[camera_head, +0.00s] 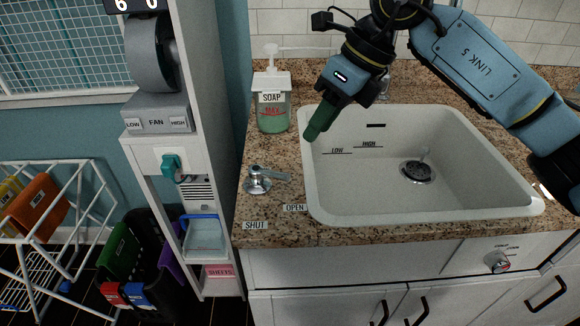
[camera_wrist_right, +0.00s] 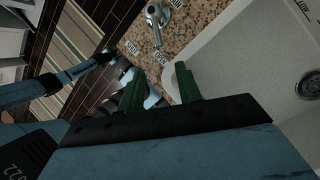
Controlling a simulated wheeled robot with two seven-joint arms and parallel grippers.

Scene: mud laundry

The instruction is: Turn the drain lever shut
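The chrome drain lever (camera_head: 258,181) stands on the granite counter left of the sink. Its handle points right toward the basin, on the side of the OPEN label (camera_head: 294,208). The SHUT label (camera_head: 255,225) is at the counter's front edge. The lever also shows at the top of the right wrist view (camera_wrist_right: 154,16). My right gripper (camera_head: 314,127) hangs above the sink's back left corner, beyond the lever and apart from it. In the wrist view its green fingers (camera_wrist_right: 158,70) are spread and empty. A blue arm of mine (camera_wrist_right: 82,66) shows there; its gripper is unclear.
A soap bottle (camera_head: 272,103) stands on the counter just left of my right gripper. The white sink (camera_head: 335,190) is empty. A shelf tower (camera_head: 215,120) with a fan rises left of the counter. The counter around the lever is clear.

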